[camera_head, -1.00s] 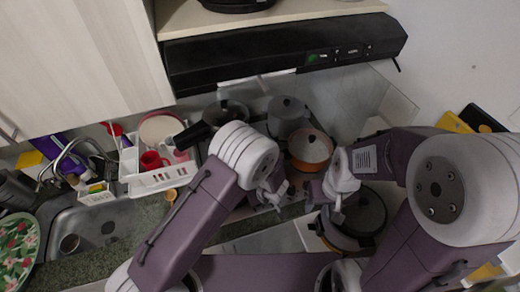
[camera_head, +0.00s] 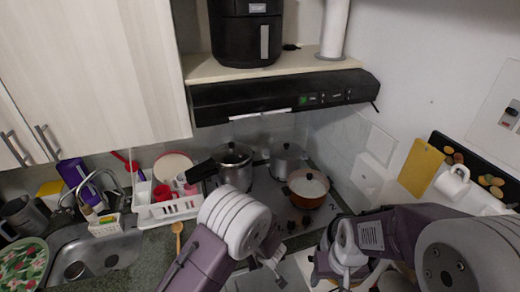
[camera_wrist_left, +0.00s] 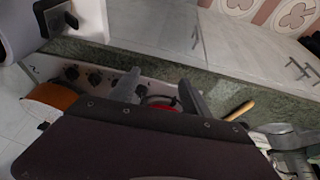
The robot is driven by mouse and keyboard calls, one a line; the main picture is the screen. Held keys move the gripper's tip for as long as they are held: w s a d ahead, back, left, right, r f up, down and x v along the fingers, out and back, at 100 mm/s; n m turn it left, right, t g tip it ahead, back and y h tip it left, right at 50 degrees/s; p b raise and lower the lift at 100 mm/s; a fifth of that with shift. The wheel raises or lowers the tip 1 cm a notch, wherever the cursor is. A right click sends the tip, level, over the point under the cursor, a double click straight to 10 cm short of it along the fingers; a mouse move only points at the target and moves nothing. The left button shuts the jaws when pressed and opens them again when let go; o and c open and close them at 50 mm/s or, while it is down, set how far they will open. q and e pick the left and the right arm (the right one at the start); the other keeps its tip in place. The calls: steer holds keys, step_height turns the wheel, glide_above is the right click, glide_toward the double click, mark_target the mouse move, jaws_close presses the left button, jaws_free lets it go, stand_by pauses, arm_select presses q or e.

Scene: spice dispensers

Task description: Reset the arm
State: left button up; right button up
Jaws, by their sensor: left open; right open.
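My right gripper (camera_head: 345,275) is low in the head view, right of the middle, in front of the stove. It is open, with nothing seen between its fingers. My left gripper (camera_head: 274,268) is just left of it, partly covered by its own white wrist joint. In the left wrist view, the left gripper's two grey fingers (camera_wrist_left: 160,92) are spread apart in front of the counter edge. Something red shows beyond the gap, and I see no object gripped.
The stove (camera_head: 268,200) holds a steel pot (camera_head: 233,166), a grey pot (camera_head: 286,160) and an orange pan (camera_head: 307,188). A white dish rack (camera_head: 170,210) and the sink (camera_head: 105,250) are at left. A range hood (camera_head: 280,97) hangs above.

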arm_select(q)
steer(key=s+a+m+g+b, duration=0.1)
steer(key=s+a+b, duration=0.5)
steer(key=a, duration=0.3)
steer(key=s+a+m+g+b, duration=0.2)
steer(key=s+a+b, duration=0.4)
steer(key=a, duration=0.4)
steer(key=shift+s+r+h+b, duration=0.2)
steer(key=shift+r+h+b, duration=0.2)
steer(key=shift+b, duration=0.1)
arm_select(e)
step_height(320, 180, down, 14)
steer(key=shift+w, duration=0.35)
steer(key=shift+r, duration=0.1)
